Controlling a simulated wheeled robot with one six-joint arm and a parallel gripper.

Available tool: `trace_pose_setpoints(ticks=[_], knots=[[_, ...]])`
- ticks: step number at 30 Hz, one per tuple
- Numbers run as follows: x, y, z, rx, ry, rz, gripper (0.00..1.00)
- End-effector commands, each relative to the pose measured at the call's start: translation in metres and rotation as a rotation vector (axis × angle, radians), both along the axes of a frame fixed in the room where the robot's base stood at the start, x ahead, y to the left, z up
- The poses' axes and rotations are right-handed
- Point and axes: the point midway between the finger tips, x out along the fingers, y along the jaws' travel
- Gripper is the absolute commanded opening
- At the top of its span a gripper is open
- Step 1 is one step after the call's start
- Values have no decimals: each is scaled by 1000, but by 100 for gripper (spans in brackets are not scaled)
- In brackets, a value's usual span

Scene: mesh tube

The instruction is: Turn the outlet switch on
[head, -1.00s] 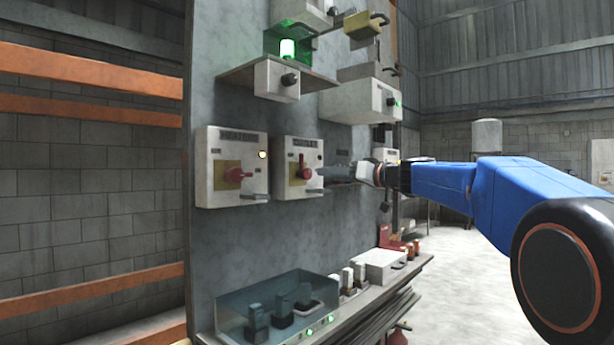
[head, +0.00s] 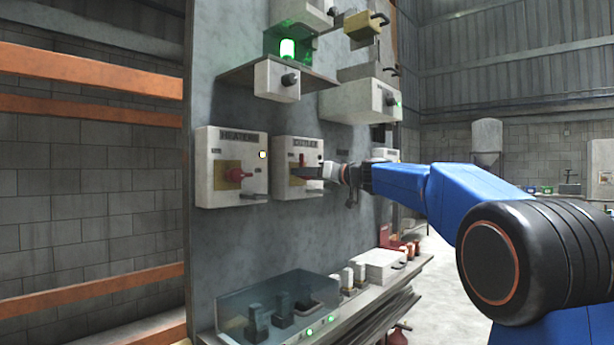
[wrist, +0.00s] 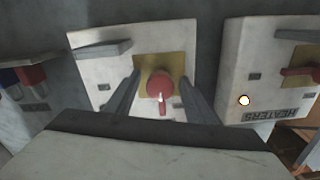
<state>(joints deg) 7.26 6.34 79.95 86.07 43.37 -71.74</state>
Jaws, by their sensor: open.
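The outlet switch box (head: 283,183) is a pale box on the grey panel, with a yellow plate and a red rotary handle (head: 302,159). Its label is only partly legible in the head view. My gripper (head: 313,171) is open at this box. In the wrist view its two fingers (wrist: 160,78) stand on either side of the knob, with a gap visible on each side. Contact cannot be told. In the head view the fingers hide part of the knob.
The heaters box (head: 230,193), with a similar red handle and a lit lamp, is close on the left. A clear-covered case (head: 262,300) sits on the ledge below. Open floor lies to the right.

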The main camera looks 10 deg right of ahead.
Motion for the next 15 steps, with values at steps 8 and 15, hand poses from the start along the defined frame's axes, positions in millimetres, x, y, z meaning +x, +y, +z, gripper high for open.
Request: trace_pose_setpoints(ticks=[8, 15], knots=[[0, 0, 0, 0, 0, 0, 8], [0, 0, 0, 10, 7, 0, 8]])
